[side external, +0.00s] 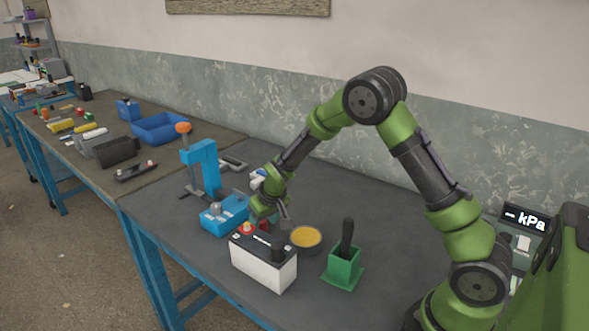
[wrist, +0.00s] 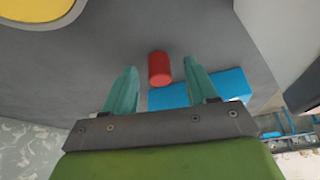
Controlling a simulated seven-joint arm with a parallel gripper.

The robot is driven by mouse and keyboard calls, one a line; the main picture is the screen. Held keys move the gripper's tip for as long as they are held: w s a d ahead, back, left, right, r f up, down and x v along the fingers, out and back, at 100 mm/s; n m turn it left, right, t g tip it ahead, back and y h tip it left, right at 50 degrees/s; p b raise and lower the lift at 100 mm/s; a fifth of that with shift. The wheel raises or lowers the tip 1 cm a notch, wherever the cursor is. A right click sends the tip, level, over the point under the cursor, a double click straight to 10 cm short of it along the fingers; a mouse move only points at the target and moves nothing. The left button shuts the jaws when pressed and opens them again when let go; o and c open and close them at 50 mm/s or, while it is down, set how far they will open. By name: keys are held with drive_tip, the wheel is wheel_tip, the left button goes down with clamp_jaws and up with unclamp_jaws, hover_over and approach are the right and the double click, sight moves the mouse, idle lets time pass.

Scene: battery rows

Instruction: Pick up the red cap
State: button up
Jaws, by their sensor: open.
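The red cap (wrist: 159,70) is a small red cylinder on the dark tabletop in the wrist view. It appears between the tips of my gripper's two teal fingers (wrist: 161,66), with a gap on each side. My gripper is open and holds nothing. In the side view my gripper (side external: 274,213) points down behind the white battery (side external: 262,268). A small red patch beside it, partly hidden by the battery, looks like the cap (side external: 264,225). I cannot tell how high the fingertips are above the table.
A round dish with yellow contents (side external: 306,237) is close on the right. A green holder with a dark handle (side external: 344,268) stands farther right. The back tabletop is mostly clear.

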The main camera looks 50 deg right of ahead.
sight(263, 222)
drive_tip(key=shift+w+f, duration=0.1)
drive_tip(key=shift+f, duration=0.15)
clamp_jaws()
drive_tip(key=shift+r, duration=0.1)
wheel_tip(263, 222, up, 10)
idle(0.6)
